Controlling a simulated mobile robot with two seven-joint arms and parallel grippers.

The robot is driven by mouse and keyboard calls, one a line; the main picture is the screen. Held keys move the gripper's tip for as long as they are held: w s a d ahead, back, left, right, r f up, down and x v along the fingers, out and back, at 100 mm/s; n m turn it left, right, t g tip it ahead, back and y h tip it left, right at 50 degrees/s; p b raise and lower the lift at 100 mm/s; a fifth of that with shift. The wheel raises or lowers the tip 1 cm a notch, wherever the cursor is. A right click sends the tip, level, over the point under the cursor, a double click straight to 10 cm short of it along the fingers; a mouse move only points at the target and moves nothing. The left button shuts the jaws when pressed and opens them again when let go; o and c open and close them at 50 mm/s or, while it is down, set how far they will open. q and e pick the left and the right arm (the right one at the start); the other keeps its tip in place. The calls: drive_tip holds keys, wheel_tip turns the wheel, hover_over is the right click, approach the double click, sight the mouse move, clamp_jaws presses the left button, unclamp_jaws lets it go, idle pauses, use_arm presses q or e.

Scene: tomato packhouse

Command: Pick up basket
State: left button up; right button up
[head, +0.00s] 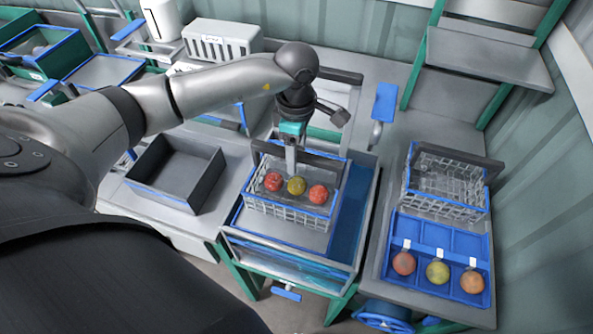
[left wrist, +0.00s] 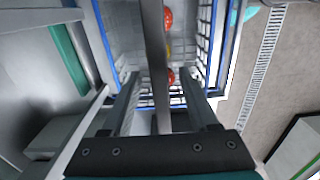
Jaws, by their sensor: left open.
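A wire basket (head: 290,214) with a blue rim stands on the middle stand in the head view. It holds a red tomato (head: 273,181), a yellow-green one (head: 297,185) and another red one (head: 318,194). Its dark handle bar (head: 325,163) spans the far side. My left gripper (head: 291,162) points down at this bar. In the left wrist view the open gripper (left wrist: 160,88) has one finger on each side of the grey handle bar (left wrist: 154,30); I cannot tell whether they touch it. The basket's blue rim (left wrist: 100,35) lies beyond. My right gripper is not in view.
A second, empty wire basket (head: 445,188) stands on the right bench, behind a blue tray (head: 440,235) holding three tagged tomatoes. A dark empty bin (head: 172,190) lies left of the stand. A white crate (head: 222,40) and blue-rimmed crates (head: 60,55) are behind.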

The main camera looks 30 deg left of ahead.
use_arm(q)
drive_tip(key=shift+c, duration=0.3)
clamp_jaws()
idle(1.1)
